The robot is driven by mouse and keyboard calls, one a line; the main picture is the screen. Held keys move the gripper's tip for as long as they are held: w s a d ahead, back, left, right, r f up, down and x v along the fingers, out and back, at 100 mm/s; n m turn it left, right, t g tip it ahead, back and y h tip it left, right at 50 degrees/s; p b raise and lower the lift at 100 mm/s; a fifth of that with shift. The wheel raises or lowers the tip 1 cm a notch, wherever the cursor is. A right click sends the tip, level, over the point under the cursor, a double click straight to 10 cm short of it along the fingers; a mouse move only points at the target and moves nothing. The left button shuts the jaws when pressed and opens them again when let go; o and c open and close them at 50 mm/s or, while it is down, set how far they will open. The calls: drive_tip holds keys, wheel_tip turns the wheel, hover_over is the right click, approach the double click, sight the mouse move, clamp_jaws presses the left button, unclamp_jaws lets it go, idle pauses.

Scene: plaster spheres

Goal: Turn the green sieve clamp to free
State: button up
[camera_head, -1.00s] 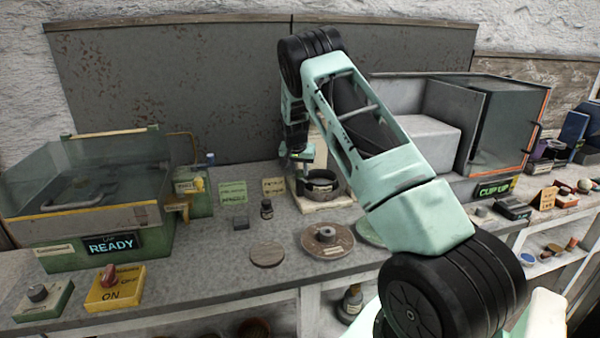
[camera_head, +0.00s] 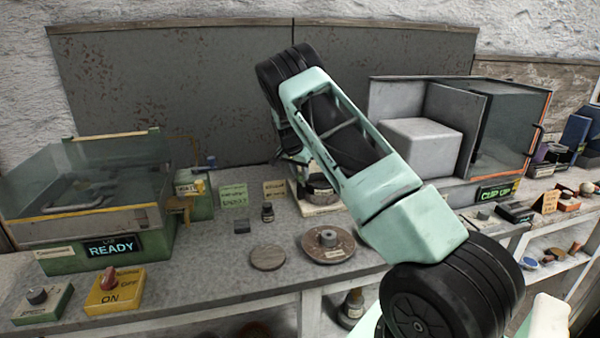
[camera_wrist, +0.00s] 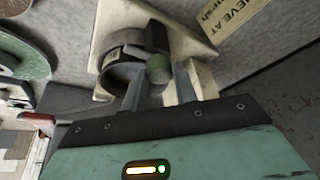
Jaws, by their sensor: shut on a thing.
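In the wrist view the green sieve clamp (camera_wrist: 158,67) shows as a small rounded green knob between my fingertips. My gripper (camera_wrist: 161,82) is shut on it. The clamp is beside the dark round sieve (camera_wrist: 113,72), which sits on a pale base plate (camera_wrist: 105,22). A black block (camera_wrist: 156,36) stands just beyond the knob. In the head view the sieve (camera_head: 321,190) and its base (camera_head: 318,210) are partly behind my arm, and the clamp and my fingertips cannot be made out. I cannot tell which setting the clamp is at.
A sieve card (camera_wrist: 232,12) lies beside the base. A glass-sided machine (camera_head: 95,210) is left, and a grey cabinet (camera_head: 418,145) is right.

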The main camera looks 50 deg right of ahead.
drive_tip(key=o, duration=1)
drive_tip(key=shift+c, duration=0.2)
drive_tip(key=b+v, duration=0.3)
drive_tip(key=v, duration=1.4)
drive_tip(key=shift+r, duration=0.2)
drive_tip(key=shift+a, duration=0.1)
